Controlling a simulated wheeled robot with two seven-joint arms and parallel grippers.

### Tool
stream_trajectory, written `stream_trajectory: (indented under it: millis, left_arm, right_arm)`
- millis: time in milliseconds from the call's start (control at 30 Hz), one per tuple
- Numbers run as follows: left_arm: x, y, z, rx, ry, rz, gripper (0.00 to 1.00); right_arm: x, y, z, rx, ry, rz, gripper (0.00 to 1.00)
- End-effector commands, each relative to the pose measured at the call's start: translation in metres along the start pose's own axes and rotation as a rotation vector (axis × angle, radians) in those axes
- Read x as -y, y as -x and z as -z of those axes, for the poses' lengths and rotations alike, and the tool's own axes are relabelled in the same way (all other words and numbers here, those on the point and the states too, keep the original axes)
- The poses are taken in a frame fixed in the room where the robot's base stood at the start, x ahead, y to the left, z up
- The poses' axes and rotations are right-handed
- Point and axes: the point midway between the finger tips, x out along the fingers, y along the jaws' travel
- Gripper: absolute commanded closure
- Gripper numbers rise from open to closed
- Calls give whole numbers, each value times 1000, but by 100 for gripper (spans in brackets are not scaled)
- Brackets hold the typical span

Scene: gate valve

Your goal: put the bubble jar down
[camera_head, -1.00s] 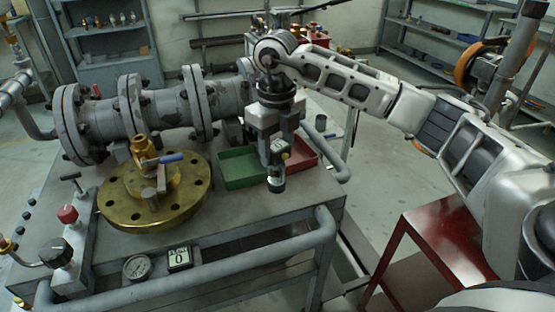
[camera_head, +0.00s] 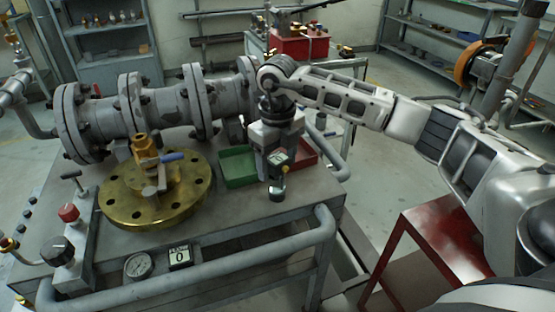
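My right gripper (camera_head: 277,178) points straight down over the right part of the grey bench (camera_head: 225,217), in front of the green and red trays. The small jar (camera_head: 277,194), with a clear body and dark bottom, is at its fingertips, and the fingers appear closed around its top. The jar is upright, close to the bench top near the front edge. I cannot tell whether its bottom touches the bench. My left gripper is not in view.
A green tray (camera_head: 237,168) and a red tray (camera_head: 306,152) lie behind the gripper. A brass flange with a valve (camera_head: 118,207) is to the left, with a grey flanged pipe (camera_head: 160,112) behind. A grey rail (camera_head: 240,251) runs along the front.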

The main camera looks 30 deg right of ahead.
Motion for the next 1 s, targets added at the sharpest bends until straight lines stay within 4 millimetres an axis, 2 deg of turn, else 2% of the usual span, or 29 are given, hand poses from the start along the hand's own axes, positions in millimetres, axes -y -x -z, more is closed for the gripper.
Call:
stream_trajectory:
  millis: [267,367,700,833,1000]
  left_arm:
    - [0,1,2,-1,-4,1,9]
    - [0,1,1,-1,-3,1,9]
    - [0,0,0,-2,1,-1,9]
    - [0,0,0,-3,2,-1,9]
    - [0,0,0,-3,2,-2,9]
  right_arm:
    - [0,9,-1,2,0,0,35]
    - [0,24,-1,5,0,-1,35]
    - [0,96,-1,4,0,0,35]
    - [0,114,0,2,-1,0,35]
    - [0,124,0,0,-1,0,35]
